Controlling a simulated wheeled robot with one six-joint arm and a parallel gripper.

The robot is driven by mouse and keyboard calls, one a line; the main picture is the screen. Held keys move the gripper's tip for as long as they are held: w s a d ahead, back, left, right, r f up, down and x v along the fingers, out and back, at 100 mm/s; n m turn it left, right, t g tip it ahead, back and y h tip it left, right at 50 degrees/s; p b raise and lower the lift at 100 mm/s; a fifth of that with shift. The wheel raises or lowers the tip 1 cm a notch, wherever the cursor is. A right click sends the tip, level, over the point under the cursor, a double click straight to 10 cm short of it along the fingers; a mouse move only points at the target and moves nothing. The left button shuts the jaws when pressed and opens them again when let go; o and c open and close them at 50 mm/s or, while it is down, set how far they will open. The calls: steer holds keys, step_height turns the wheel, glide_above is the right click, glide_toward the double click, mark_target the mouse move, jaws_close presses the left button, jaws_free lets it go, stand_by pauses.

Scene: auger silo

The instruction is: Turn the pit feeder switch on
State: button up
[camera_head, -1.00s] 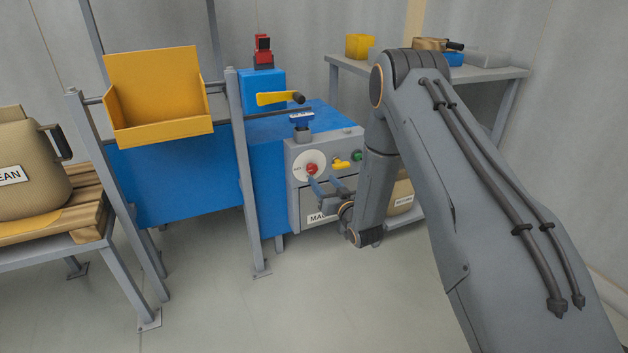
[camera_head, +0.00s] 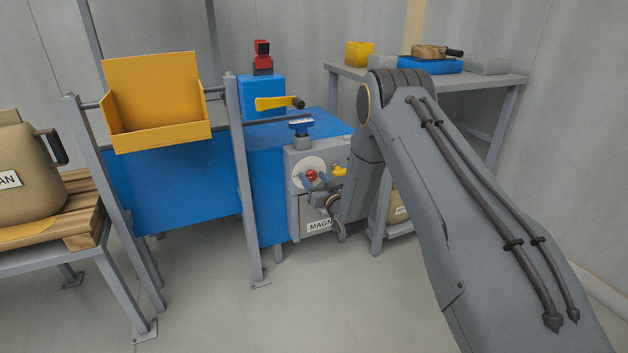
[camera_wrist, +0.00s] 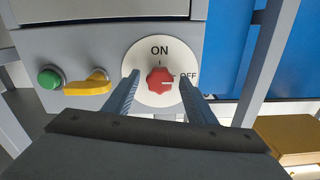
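The pit feeder switch is a red knob (camera_wrist: 160,80) on a round white dial (camera_wrist: 150,97) marked ON and OFF. In the wrist view its white pointer mark points right, toward OFF. It also shows in the head view as a red knob (camera_head: 311,175) on the grey control panel (camera_head: 297,208). My gripper (camera_wrist: 158,78) is open, with one finger on each side of the knob. Gaps show between the fingers and the knob in the wrist view. In the head view my gripper (camera_head: 318,186) is in front of the dial and partly covers it.
A yellow handle (camera_wrist: 88,87) and a green button (camera_wrist: 50,78) sit beside the dial. A grey post (camera_head: 245,185) stands left of the panel. A table (camera_head: 500,78) with a blue tray (camera_head: 430,66) is behind my arm. Open floor (camera_head: 215,318) lies in front.

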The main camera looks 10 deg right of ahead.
steer(key=c, duration=1)
steer(key=shift+n, duration=0.3)
steer(key=n+p, duration=0.1)
steer(key=n, duration=0.2)
steer(key=shift+n, duration=0.3)
steer(key=n+p, duration=0.1)
steer(key=n, duration=0.3)
steer(key=n+p, duration=0.1)
steer(key=n, duration=0.4)
steer(key=n+p, duration=0.1)
steer(key=n, duration=0.3)
steer(key=shift+n, duration=0.3)
